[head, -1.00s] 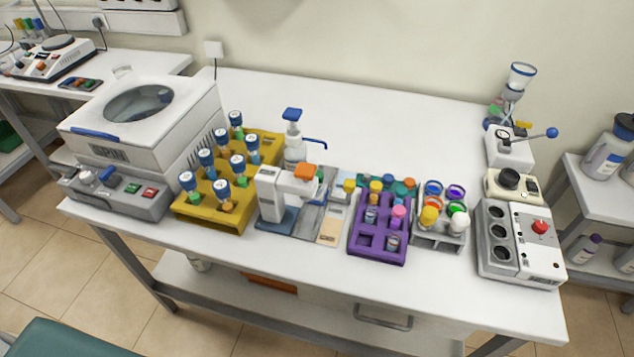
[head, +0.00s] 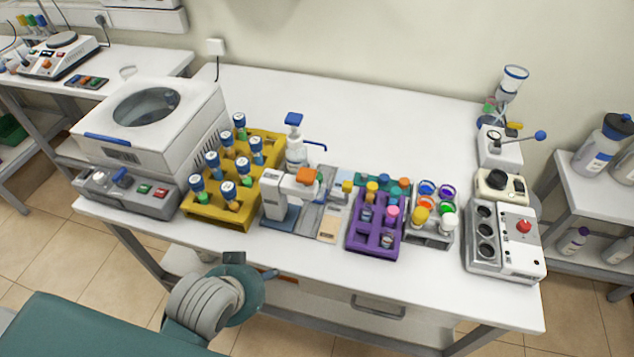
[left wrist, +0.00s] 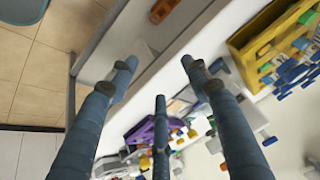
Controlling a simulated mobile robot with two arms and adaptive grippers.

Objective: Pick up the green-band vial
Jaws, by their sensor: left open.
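Several dark blue-capped vials stand upright in the yellow rack (head: 218,212) in the head view. The yellow rack also shows at the upper right of the left wrist view (left wrist: 243,62). My left gripper (head: 266,275) is low in front of the table's front edge, apart from the rack, and mostly hidden by its own wrist. In the left wrist view its fingers (left wrist: 158,66) are spread with nothing between them. My right gripper is out of view.
A white centrifuge (head: 150,120) stands left of the yellow rack. A small white device (head: 284,190), a purple rack (head: 374,238) and a grey rack (head: 428,238) stand to its right.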

